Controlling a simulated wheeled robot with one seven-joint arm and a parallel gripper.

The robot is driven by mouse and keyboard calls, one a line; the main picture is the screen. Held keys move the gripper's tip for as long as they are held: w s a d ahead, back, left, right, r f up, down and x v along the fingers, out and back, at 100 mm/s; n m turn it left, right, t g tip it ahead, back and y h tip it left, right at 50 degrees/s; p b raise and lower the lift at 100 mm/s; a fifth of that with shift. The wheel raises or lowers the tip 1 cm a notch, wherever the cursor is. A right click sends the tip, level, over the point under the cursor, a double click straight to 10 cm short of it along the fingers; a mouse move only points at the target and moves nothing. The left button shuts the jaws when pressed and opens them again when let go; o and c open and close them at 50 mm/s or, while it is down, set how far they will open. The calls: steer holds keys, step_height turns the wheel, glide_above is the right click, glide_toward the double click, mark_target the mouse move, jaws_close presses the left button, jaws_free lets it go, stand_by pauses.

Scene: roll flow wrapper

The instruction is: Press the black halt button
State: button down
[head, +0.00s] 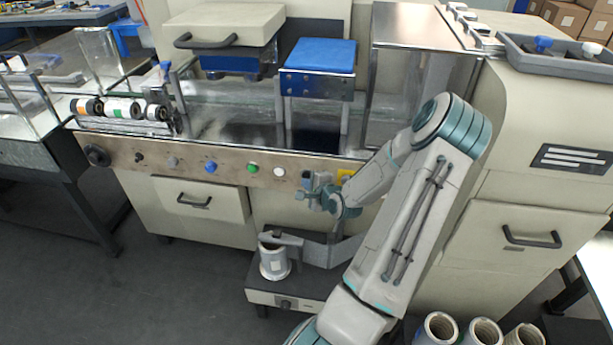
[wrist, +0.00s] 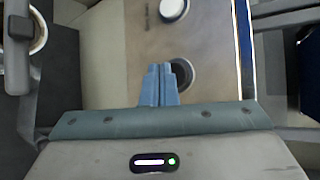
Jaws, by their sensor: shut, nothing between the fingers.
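My gripper (head: 317,192) is at the front control panel (head: 225,170), just right of the white button (head: 279,172). Its two blue fingers (wrist: 160,84) are shut with nothing between them. In the head view the dark button is hidden by my gripper.
Green (head: 252,168), blue (head: 210,166) and grey (head: 172,162) controls and a large black knob (head: 96,155) line the panel to the left. A yellow plate (head: 345,175) is close right of my gripper. A roll (head: 274,262) stands on a low unit below.

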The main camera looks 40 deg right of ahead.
steer(key=shift+s+a, duration=1.6)
steer(key=shift+a, duration=0.3)
steer(key=s+a+r+n+g+p, duration=0.2)
steer(key=a+r+n+g+p, duration=0.35)
steer(key=a+r+n, duration=0.75)
steer(key=s+a+r+n+g+y+p, duration=0.1)
steer(key=s+a+r+n+g, duration=0.3)
steer(key=s+a+r+n, duration=0.6)
steer(key=s+a+r+y, duration=0.1)
steer(key=s+a+r, duration=0.4)
steer(key=a, duration=0.1)
steer(key=shift+g, duration=0.25)
